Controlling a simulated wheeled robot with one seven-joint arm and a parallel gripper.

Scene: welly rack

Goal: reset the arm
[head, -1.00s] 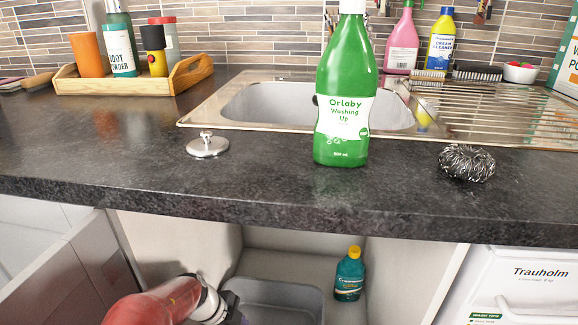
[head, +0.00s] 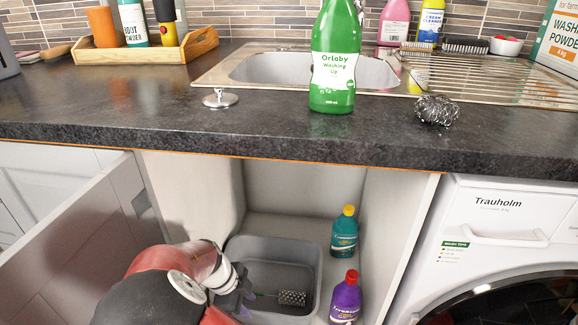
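My gripper (head: 236,296) is at the low centre of the head view, in the open cupboard under the sink, at the left side of a grey basin. Only its dark wrist end shows past my red arm, so its fingers are too hidden to tell open from shut. The grey basin (head: 311,262) stands on the cupboard floor with a dark bristle brush (head: 292,298) lying in it. A teal bottle with a yellow cap (head: 343,236) and a purple bottle with a red cap (head: 345,300) stand upright to its right.
The open cupboard door (head: 75,250) is at the left, close to my arm. The worktop edge (head: 250,145) runs above the arm. A green washing-up bottle (head: 333,60), a sink plug (head: 220,98) and a wire scourer (head: 437,111) are on the worktop. A washing machine (head: 510,240) stands at right.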

